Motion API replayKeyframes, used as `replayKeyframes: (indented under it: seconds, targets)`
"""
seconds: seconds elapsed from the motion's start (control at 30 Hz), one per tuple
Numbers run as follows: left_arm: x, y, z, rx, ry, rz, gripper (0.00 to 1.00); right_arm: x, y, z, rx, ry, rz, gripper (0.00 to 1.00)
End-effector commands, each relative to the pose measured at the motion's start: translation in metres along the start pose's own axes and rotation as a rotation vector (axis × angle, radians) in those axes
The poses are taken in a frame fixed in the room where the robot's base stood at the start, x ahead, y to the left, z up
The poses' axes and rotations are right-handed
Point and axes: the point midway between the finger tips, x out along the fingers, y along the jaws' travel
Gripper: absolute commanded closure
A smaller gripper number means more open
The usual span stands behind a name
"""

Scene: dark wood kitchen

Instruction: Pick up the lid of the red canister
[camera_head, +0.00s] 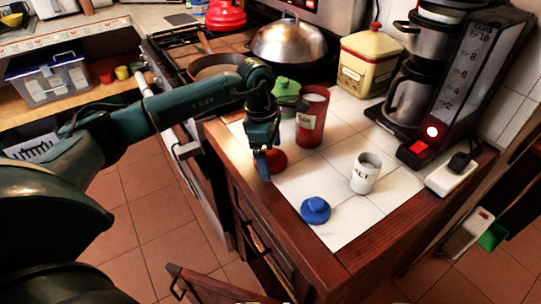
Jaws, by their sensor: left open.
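The red canister (312,118) stands upright on the white tiled counter and looks open at the top. A red lid (278,160) lies on the counter to its lower left. My left gripper (263,163) points down right at the red lid, with its blue fingers in front of the lid's left part. The gripper is open; part of the lid is hidden behind the fingers, and I cannot tell whether they touch it. My right gripper is not in view.
A white canister (365,174) and a blue lid (316,210) stand on the counter to the right. A green-lidded container (286,92) is behind my gripper. A coffee maker (410,100) and a yellow tin (370,62) are at the back. The stove (205,62) is at left.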

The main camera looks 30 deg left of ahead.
Motion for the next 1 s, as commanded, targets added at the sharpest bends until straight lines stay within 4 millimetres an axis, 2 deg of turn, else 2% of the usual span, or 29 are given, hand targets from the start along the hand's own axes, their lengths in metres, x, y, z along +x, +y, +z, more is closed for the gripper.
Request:
replayKeyframes:
  seconds: [0.17,0.77,1.0]
  targets:
    - [0.0005,0.0001,0.0001,0.001,0.0,0.001,0.02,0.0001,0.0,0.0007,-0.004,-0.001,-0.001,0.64]
    - [-0.0001,0.0002,0.0002,0.001,0.0,0.001,0.49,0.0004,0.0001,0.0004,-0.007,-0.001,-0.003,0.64]
    - [-0.002,0.0005,0.0005,0.001,-0.001,0.002,0.5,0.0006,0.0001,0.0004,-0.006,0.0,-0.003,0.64]
